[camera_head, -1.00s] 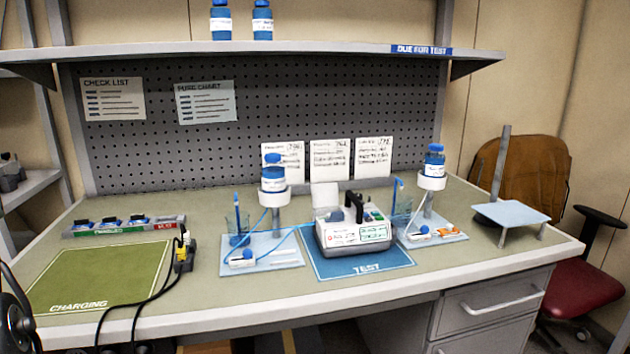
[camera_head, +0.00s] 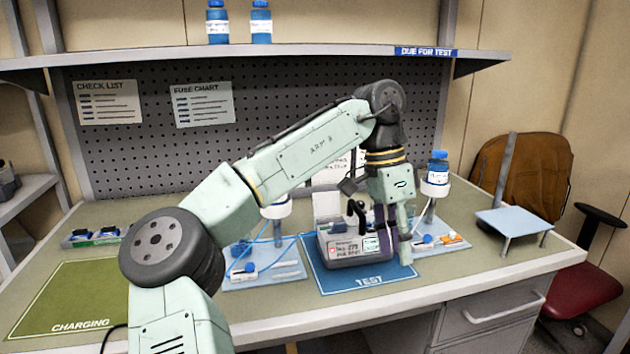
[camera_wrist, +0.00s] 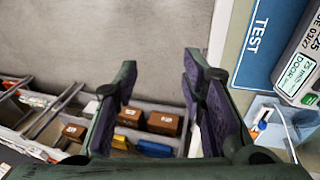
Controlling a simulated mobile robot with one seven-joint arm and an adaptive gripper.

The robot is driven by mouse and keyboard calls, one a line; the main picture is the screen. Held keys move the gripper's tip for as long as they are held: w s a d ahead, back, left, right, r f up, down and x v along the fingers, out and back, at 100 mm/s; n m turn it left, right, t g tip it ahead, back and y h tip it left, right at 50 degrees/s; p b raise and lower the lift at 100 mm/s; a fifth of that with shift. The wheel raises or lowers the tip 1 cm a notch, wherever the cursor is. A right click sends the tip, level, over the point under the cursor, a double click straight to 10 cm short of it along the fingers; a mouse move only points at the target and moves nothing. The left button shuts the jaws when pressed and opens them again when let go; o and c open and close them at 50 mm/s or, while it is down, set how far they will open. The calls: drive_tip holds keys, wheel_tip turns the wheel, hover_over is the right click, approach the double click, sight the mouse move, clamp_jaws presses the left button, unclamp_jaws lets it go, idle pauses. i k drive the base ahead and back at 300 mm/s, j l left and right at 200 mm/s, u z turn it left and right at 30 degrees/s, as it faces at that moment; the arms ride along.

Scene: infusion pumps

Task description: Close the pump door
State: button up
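The grey and white pump (camera_head: 350,247) sits on the blue TEST mat (camera_head: 335,283). A pale upright panel (camera_head: 325,203), possibly its door, and a black handle (camera_head: 358,212) stand on its top. In the wrist view, a corner of the pump (camera_wrist: 301,65) shows at the right edge. My gripper (camera_head: 394,238) points down in front of the pump's right side and hides part of it. The wrist view shows my gripper (camera_wrist: 160,78) open with nothing between its fingers. I cannot tell whether it touches the pump.
A blue tube (camera_head: 290,243) runs to the pump's left. The green CHARGING mat (camera_head: 70,285) lies left. A tray with small blocks (camera_wrist: 162,123) is below the table edge.

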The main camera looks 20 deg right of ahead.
sight(326, 203)
drive_tip(key=i, duration=1.35)
